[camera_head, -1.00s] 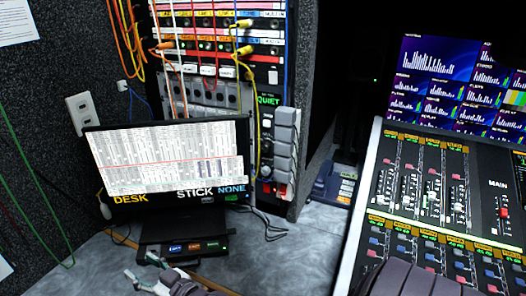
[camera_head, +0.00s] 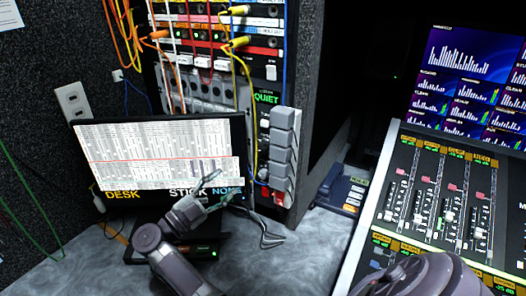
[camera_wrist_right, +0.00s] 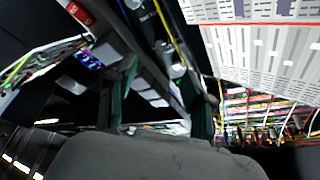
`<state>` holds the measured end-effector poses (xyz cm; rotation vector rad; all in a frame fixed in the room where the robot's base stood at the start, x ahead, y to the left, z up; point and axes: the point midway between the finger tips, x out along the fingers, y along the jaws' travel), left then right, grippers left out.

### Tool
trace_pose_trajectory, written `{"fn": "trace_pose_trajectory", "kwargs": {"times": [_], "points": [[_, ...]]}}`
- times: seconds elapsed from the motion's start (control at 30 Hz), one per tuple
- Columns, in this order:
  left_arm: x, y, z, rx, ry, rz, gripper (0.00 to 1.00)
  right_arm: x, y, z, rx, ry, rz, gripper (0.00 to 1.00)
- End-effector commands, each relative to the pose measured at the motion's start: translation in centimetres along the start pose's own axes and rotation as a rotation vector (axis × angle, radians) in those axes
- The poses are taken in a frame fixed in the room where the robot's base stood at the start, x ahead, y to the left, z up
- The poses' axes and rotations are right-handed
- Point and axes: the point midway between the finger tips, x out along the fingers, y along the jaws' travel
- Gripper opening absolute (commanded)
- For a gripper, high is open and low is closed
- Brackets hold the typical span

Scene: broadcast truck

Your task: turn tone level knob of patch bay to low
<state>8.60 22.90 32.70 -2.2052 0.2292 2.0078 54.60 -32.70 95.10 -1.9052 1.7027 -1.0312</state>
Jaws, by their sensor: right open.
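The patch bay (camera_head: 215,42) stands in the rack behind the monitor, with rows of jacks and plugged orange, yellow and red cables. A narrow dark panel (camera_head: 265,118) with a green QUIET readout and several round knobs stands right of the monitor. I cannot read which knob is tone level or its setting. My right gripper (camera_head: 220,187) is open and empty in front of the monitor's lower right corner, left of and apart from that panel. In the right wrist view its two dark green fingers (camera_wrist_right: 163,100) are spread, with round knobs (camera_wrist_right: 178,71) beyond them. My left gripper is not in view.
The monitor (camera_head: 160,160) stands close behind my right gripper. Stacked grey blocks (camera_head: 284,145) stand right of the knob panel. A mixing console (camera_head: 440,195) fills the right side. Loose cables lie on the grey desk (camera_head: 285,250), which has free room in front.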

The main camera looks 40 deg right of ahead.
Motion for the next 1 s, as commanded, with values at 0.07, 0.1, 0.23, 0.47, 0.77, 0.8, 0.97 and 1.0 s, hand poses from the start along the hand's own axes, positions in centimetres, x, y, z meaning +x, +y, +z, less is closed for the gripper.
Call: {"fn": "trace_pose_trajectory", "kwargs": {"times": [0.07, 0.1, 0.23, 0.47, 0.77, 0.8, 0.97, 1.0], "points": [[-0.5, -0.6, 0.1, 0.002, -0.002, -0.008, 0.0, 1.1, -0.1, -0.2, 0.001, 0.005, -0.002, 0.53], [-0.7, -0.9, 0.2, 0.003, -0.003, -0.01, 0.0, 1.9, -0.2, -0.3, 0.002, 0.005, -0.003, 0.53], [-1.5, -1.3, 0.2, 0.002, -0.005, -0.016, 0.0, 4.6, -0.3, -0.3, 0.002, 0.007, -0.004, 0.53], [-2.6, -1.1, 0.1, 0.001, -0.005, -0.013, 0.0, 9.5, -0.3, -0.3, 0.002, 0.006, -0.007, 0.53], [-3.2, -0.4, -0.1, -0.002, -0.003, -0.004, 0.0, 13.0, -0.2, -0.1, 0.003, 0.002, -0.005, 0.53], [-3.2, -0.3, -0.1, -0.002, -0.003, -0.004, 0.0, 13.1, -0.2, -0.1, 0.003, 0.002, -0.005, 0.53], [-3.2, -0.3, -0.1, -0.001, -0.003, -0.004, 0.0, 13.3, -0.1, -0.1, 0.004, 0.001, -0.006, 0.53], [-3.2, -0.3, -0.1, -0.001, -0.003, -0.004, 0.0, 13.3, -0.1, -0.1, 0.004, 0.001, -0.005, 0.53]]}}
